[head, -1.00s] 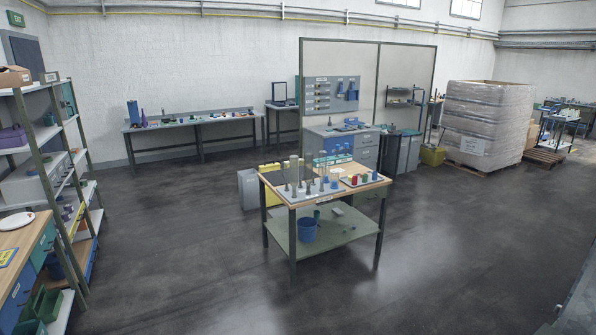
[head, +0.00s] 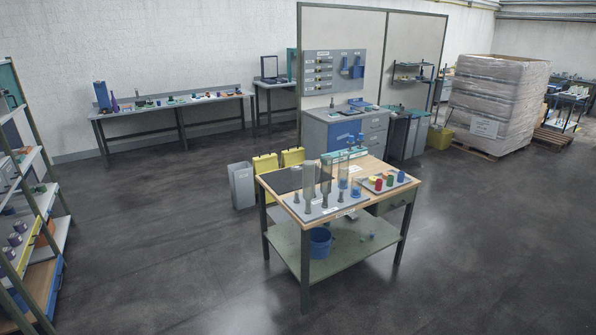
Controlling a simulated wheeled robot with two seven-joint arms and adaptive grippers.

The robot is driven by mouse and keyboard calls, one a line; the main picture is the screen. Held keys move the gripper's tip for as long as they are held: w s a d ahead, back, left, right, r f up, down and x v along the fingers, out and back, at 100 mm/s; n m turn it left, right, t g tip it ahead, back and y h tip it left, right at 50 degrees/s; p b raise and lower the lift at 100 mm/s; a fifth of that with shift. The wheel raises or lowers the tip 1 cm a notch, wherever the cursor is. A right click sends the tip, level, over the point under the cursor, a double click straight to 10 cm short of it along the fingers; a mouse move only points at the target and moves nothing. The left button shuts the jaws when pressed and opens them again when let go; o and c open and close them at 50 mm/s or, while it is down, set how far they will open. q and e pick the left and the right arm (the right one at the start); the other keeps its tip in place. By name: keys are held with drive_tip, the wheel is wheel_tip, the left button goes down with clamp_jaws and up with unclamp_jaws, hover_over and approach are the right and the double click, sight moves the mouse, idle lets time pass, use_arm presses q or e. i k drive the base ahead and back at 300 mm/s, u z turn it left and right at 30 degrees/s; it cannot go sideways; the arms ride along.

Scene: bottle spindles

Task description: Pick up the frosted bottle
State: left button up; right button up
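A wooden-topped workbench (head: 375,168) stands ahead of me. On its near left part lies a grey spindle board (head: 331,208) with several dark and blue upright pegs. A tall pale grey bottle-like cylinder (head: 309,176) stands upright at the board's left. A clearer, bluish one (head: 343,174) stands to its right. They are too small to tell for sure which is the frosted bottle. Neither of my grippers is in view.
A tray (head: 378,189) with coloured caps lies on the bench's right. A blue bucket (head: 320,243) is on its lower shelf (head: 345,262). A grey bin (head: 241,186) and yellow cases stand behind left. A shelf rack (head: 30,200) is at far left. The floor between is clear.

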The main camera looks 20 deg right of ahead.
sight(308, 166)
drive_tip(key=i, duration=0.65)
drive_tip(key=z, duration=1.9)
drive_tip(key=i, duration=2.6)
drive_tip(key=u, duration=0.25)
